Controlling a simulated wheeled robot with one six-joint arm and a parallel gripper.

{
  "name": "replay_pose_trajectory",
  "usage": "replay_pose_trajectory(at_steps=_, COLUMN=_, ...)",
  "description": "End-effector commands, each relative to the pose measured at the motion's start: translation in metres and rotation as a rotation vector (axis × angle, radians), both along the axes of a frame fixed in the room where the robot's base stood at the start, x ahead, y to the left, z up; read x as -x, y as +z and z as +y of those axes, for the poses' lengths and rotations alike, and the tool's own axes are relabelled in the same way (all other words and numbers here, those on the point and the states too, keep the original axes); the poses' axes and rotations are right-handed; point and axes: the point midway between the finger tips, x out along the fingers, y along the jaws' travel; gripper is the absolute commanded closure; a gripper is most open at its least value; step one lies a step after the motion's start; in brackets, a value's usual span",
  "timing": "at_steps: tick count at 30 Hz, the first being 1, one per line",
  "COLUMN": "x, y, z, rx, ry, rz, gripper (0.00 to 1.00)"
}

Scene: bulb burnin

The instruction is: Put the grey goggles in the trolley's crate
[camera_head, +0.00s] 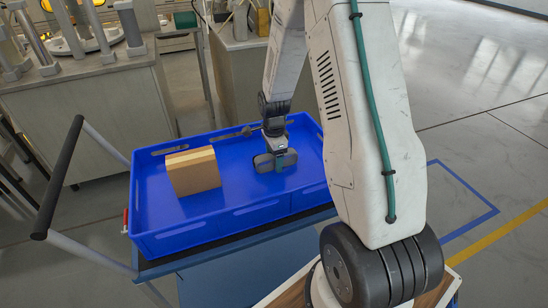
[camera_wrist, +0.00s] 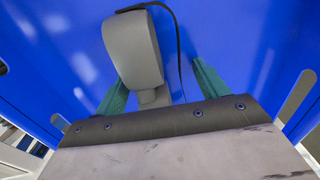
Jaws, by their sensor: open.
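The grey goggles (camera_head: 263,163) are inside the blue crate (camera_head: 240,212) on the trolley, right of its middle, and look to be at its floor. In the wrist view the goggles (camera_wrist: 132,50) show as a rounded grey piece with a thin dark strap over the blue floor. My gripper (camera_head: 279,162) reaches down into the crate at the goggles. In the wrist view the teal fingers of my gripper (camera_wrist: 160,84) stand apart, one on each side of the goggles' narrow part. Whether a finger touches them I cannot tell.
A brown cardboard box (camera_head: 194,172) stands in the left part of the crate. The trolley's black handle (camera_head: 58,178) is at the left. A grey bench (camera_head: 95,110) with lamp-like equipment stands behind. Open floor lies to the right.

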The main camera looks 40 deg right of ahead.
Motion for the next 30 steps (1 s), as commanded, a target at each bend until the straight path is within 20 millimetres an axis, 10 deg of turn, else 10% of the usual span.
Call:
replay_pose_trajectory(at_steps=23, x=0.001, y=0.123, z=0.002, rx=0.001, ry=0.013, rz=-0.003, gripper=0.28)
replay_pose_trajectory(at_steps=30, x=0.033, y=0.188, z=0.044, rx=0.014, ry=0.327, rz=-0.028, gripper=0.28)
